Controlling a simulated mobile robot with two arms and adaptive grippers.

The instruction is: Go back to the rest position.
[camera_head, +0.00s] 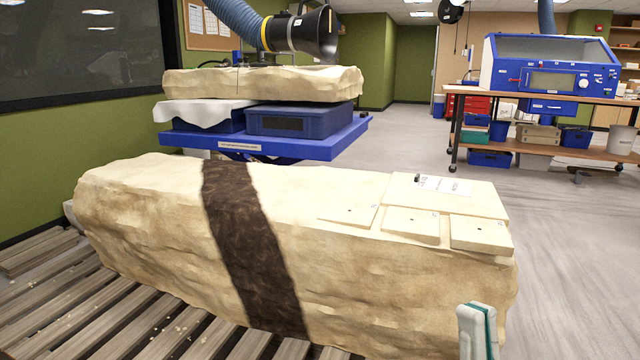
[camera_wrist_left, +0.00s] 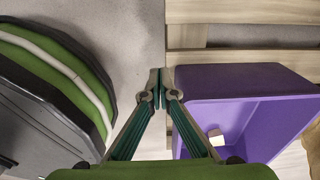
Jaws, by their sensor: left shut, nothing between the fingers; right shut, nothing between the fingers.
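My right gripper (camera_head: 478,330) shows at the bottom right of the head view, pointing up, in front of the right end of a large cream plaster-like block (camera_head: 390,290). Only its finger part is in view; it is shut and holds nothing. My left gripper (camera_wrist_left: 161,88) is seen from above in the left wrist view, its two fingertips together with nothing between them. It is over the grey floor, beside a purple bin (camera_wrist_left: 240,80). My left gripper does not show in the head view.
The block has a dark brown band (camera_head: 245,250) and flat tiles (camera_head: 410,224) on top, and lies on a wooden pallet (camera_head: 90,310). Behind stand a blue lift table (camera_head: 310,148) with another slab (camera_head: 270,84) and a workbench (camera_head: 550,93). Floor (camera_head: 580,240) at right is clear.

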